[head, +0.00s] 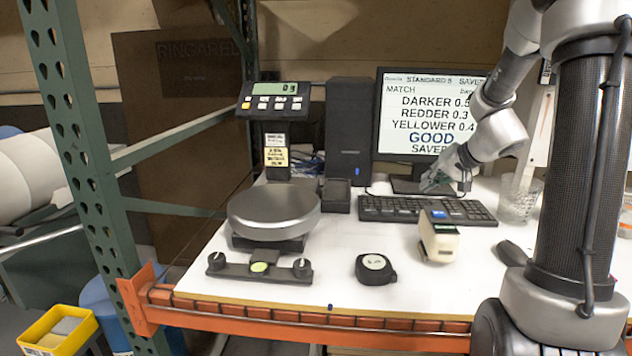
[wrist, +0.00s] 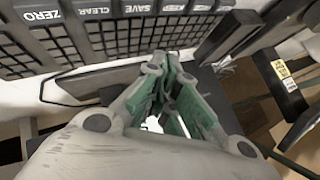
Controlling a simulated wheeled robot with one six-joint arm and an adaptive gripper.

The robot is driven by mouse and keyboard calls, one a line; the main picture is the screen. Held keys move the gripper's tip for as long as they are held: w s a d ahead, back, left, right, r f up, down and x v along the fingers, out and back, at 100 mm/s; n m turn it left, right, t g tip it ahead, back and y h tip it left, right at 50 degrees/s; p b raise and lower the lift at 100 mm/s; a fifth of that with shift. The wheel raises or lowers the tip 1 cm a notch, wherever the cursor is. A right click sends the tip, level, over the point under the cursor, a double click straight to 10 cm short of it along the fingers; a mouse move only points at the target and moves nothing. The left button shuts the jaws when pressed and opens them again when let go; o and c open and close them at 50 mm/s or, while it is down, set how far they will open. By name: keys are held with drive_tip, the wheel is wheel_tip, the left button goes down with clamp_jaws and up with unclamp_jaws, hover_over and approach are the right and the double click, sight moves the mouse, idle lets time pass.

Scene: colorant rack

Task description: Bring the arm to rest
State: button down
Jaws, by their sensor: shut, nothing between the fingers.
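My gripper (head: 432,182) is in the head view, in front of the monitor and above the back of the keyboard. My arm comes to it from the column at the right. In the wrist view my gripper (wrist: 163,62) shows its green-padded fingers, closed together at the tips with nothing between them. The black keyboard (head: 400,209) lies below it on the white bench top. Labelled keys such as ZERO, CLEAR and SAVE show on the keyboard (wrist: 130,38) in the wrist view.
The monitor (head: 393,157) and black computer tower (head: 347,130) stand behind. A clear cup (head: 518,200) stands right of the keyboard. A small beige device (head: 438,240), a tape measure (head: 375,269) and a scale with a round pan (head: 274,208) are on the bench (head: 335,235).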

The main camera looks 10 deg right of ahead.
drive_tip(key=s+a+r+n+g, duration=0.1)
drive_tip(key=s+a+r+n, duration=0.15)
drive_tip(key=s+a, duration=0.35)
drive_tip(key=s+a+r+n+g, duration=0.1)
drive_tip(key=s+a+r+g, duration=0.2)
drive_tip(key=s, duration=0.4)
drive_tip(key=s+d+r+n+h, duration=0.1)
drive_tip(key=s+h, duration=0.2)
drive_tip(key=s, duration=1.5)
drive_tip(key=shift+r, duration=0.35)
drive_tip(key=shift+n, duration=0.25)
